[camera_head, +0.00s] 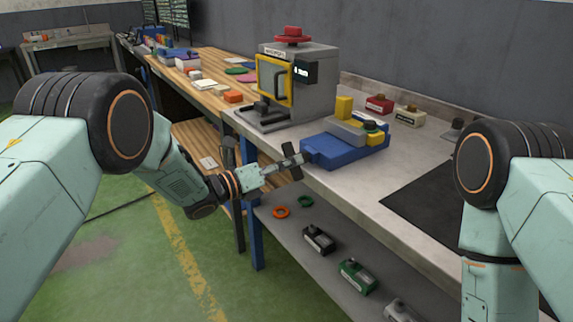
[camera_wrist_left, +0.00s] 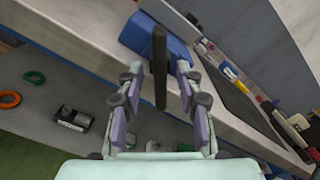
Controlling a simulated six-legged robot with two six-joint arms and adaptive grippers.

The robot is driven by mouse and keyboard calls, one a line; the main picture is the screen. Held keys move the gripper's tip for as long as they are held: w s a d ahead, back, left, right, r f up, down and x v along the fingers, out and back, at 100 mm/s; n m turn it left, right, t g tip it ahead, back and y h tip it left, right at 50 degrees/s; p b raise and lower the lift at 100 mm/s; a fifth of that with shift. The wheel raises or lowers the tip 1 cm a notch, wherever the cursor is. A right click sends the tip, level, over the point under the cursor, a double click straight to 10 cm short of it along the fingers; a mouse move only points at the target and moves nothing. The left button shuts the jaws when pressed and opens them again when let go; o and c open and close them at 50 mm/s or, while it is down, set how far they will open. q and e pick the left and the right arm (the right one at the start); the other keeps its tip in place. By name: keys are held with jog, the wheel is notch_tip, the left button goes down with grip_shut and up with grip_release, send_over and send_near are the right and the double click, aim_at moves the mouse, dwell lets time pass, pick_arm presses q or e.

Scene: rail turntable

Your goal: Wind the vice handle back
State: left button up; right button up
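The blue vice (camera_head: 345,153) sits at the front edge of the grey bench, with a yellow block and grey jaws on top. Its blue body also shows in the left wrist view (camera_wrist_left: 140,35). The vice handle (camera_wrist_left: 159,65) is a dark bar that lies between the two fingers of my left gripper (camera_wrist_left: 162,110), with a gap on each side. My left gripper is open, and in the head view (camera_head: 284,165) it is just left of the vice's end. The fingers and the handle overlap there. My right arm shows at the right, but its gripper is out of view.
A grey machine (camera_head: 318,85) with a yellow-framed door and red top stands behind the vice. A red box (camera_head: 380,103) and a cream box (camera_head: 409,115) are at the back. A lower shelf (camera_head: 330,270) holds rings and several small boxes. A black mat (camera_head: 425,205) lies right.

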pick_arm(q)
grip_shut()
dwell(0.6)
